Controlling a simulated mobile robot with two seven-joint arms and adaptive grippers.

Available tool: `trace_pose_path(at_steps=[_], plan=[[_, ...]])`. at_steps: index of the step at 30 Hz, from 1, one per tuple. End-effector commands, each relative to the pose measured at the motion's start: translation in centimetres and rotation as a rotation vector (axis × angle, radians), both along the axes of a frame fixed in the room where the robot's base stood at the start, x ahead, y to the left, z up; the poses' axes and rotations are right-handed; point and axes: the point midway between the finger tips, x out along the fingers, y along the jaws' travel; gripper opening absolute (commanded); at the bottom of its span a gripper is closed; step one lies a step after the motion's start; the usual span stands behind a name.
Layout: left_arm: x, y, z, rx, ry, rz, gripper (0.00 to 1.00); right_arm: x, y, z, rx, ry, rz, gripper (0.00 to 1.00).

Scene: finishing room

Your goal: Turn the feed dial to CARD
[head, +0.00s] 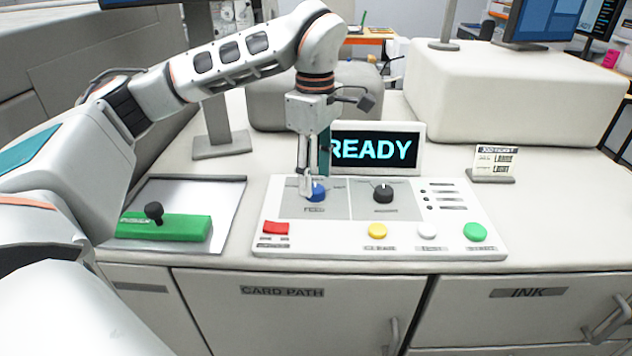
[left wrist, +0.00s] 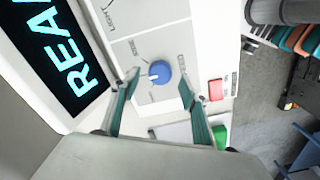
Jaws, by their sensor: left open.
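The feed dial is a blue round knob (head: 319,192) on the left part of the white control panel (head: 340,239); a "FEED" label shows below it. In the left wrist view the blue knob (left wrist: 160,74) has a white pointer mark toward its left side. The small labels around it are too blurred to read surely. My left gripper (head: 307,193) is open above the dial, pointing down and partly covering it. In the left wrist view its fingertips (left wrist: 159,82) lie on either side of the knob, apart from it in the picture. My right gripper is out of view.
A black dial (head: 383,192) sits to the right, with red (head: 275,228), yellow (head: 377,231), white (head: 427,231) and green (head: 475,232) buttons in front. A "READY" display (head: 376,148) stands behind. A green block with a black knob (head: 163,227) lies left.

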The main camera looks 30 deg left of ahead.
Motion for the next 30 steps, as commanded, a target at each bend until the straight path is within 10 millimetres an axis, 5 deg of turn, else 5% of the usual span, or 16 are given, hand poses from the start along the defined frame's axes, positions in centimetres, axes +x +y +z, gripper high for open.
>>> trace_pose_path(at_steps=[6,18,23,30], plan=[[0.0,0.0,-2.0,-0.001,0.0,0.0,0.45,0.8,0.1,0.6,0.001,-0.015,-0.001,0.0],[0.0,0.0,-2.5,-0.001,-0.001,0.001,0.45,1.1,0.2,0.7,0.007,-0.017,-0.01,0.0],[0.0,0.0,-2.5,-0.001,-0.001,0.001,0.06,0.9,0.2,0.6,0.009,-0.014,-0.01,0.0],[0.0,0.0,-2.5,-0.001,-0.001,0.008,0.06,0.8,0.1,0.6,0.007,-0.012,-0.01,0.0]])
